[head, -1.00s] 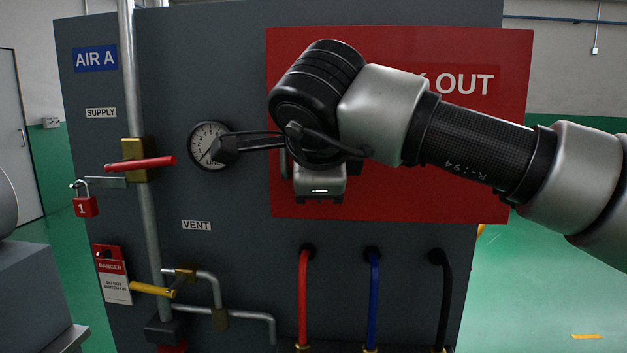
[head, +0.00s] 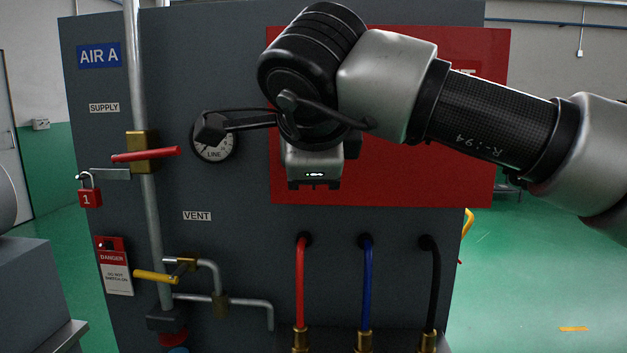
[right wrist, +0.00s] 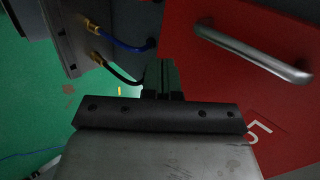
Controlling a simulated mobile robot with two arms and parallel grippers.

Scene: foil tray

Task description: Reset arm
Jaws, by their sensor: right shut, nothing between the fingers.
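My right arm comes in from the right in the head view, with its dark wrist (head: 312,75) raised in front of the red lockout board (head: 400,190). My right gripper (right wrist: 160,78) shows in the right wrist view with its dark fingers together and nothing between them. In the head view its fingertips cannot be made out. A thin black arm part of mine crosses the upper part of the round line gauge (head: 214,150). My left gripper is in neither view.
A grey panel carries a red-handled supply valve (head: 145,155), a red padlock (head: 89,196), a danger tag (head: 115,270) and a yellow-handled vent valve (head: 155,277). Red (head: 301,285), blue (head: 366,285) and black (head: 435,285) hoses hang below. A metal handle (right wrist: 252,53) is on the red board.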

